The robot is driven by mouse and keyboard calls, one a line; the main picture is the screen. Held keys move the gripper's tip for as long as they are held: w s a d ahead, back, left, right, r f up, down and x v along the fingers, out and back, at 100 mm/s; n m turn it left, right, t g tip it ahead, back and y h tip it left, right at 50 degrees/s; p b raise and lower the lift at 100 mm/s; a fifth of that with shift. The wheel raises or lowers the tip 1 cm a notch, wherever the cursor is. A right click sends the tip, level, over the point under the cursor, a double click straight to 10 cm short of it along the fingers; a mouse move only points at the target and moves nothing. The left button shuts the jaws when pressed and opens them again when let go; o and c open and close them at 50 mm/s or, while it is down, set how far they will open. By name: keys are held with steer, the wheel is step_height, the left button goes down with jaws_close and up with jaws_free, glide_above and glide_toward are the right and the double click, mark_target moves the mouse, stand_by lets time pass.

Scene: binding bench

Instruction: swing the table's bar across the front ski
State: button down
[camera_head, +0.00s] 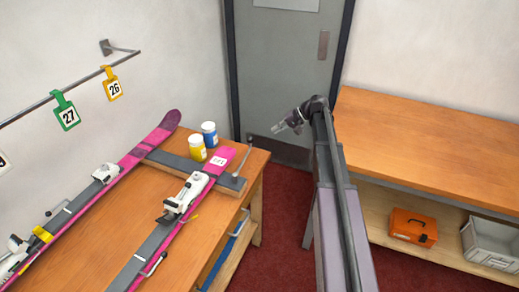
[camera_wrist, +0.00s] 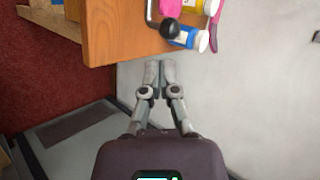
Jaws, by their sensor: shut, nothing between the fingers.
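The wooden bench table (camera_head: 258,160) stands at the left with two pink and grey skis on it. The front ski (camera_head: 165,232) carries a white binding (camera_head: 184,197) and a small white tag near its tip. The table's bar (camera_head: 243,160) is a thin grey rod at the table's far right end, just right of the ski tip and not across the ski. Its dark ball knob (camera_wrist: 169,28) and bent rod show in the wrist view. My gripper (camera_head: 277,130) is shut and empty, right of the knob and apart from it; its fingertips also show in the wrist view (camera_wrist: 160,66).
A yellow jar (camera_head: 197,149) and a blue jar (camera_head: 210,134) stand behind the ski tip, close to the bar. The rear ski (camera_head: 142,151) lies along the wall. A grey door (camera_head: 285,75) is behind my gripper. A second bench (camera_head: 430,140) stands at the right.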

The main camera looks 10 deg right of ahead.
steer(key=s+d+f+m+t+y+b, duration=0.1)
steer(key=s+d+f+t+y+b, duration=0.1)
steer(key=d+b, duration=0.4)
steer(key=t+y+b, duration=0.1)
steer(key=y+b, duration=0.1)
steer(key=b, duration=0.1)
steer(key=shift+s+d+f+y, duration=0.25)
steer(key=shift+d+f+y, duration=0.05)
steer(key=shift+f, duration=0.05)
steer(key=shift+a, duration=0.15)
steer(key=b+x, duration=0.2)
steer(key=x, duration=1.1)
steer(key=shift+w+a+f+b, duration=0.15)
steer(key=shift+a+b, duration=0.15)
steer(key=shift+a, duration=0.15)
